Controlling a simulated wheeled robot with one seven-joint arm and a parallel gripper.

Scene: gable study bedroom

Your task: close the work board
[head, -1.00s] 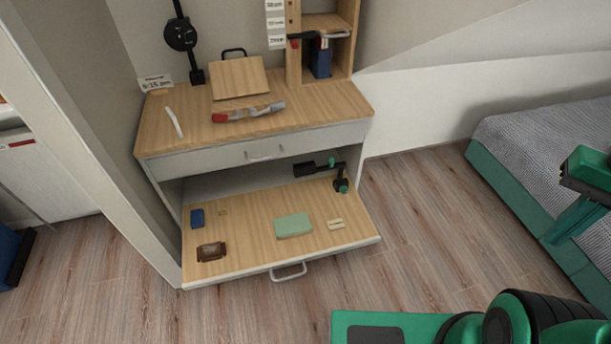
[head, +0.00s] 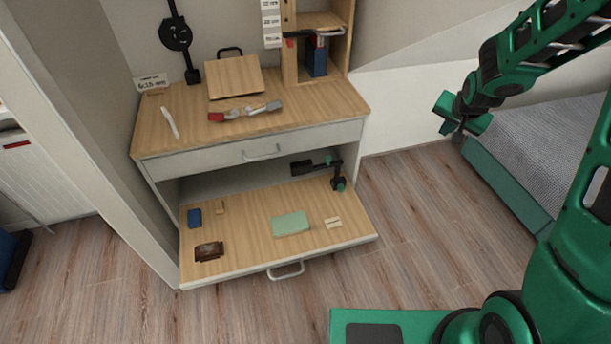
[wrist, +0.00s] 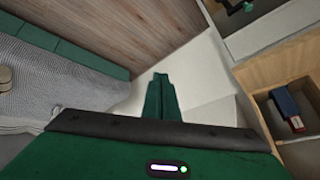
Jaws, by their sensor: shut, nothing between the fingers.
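The work board (head: 250,245) is a wooden pull-out board low in the desk. It stands out from under the drawer, with a grey handle (head: 286,270) on its front edge. A blue block, a brown item, a green pad, a small pale piece and a dark jointed device lie or stand on it. My gripper (head: 458,136) is raised to the right of the desk, in front of the bed, well apart from the board and its handle. In the wrist view its green fingers (wrist: 160,97) are together with nothing between them.
The drawer (head: 250,152) above the board is shut. The desktop (head: 300,108) holds a slanted wooden stand, a red-and-grey tool and a shelf unit (head: 320,75). A bed (head: 530,150) stands at right. The floor (head: 420,230) between desk and bed is clear.

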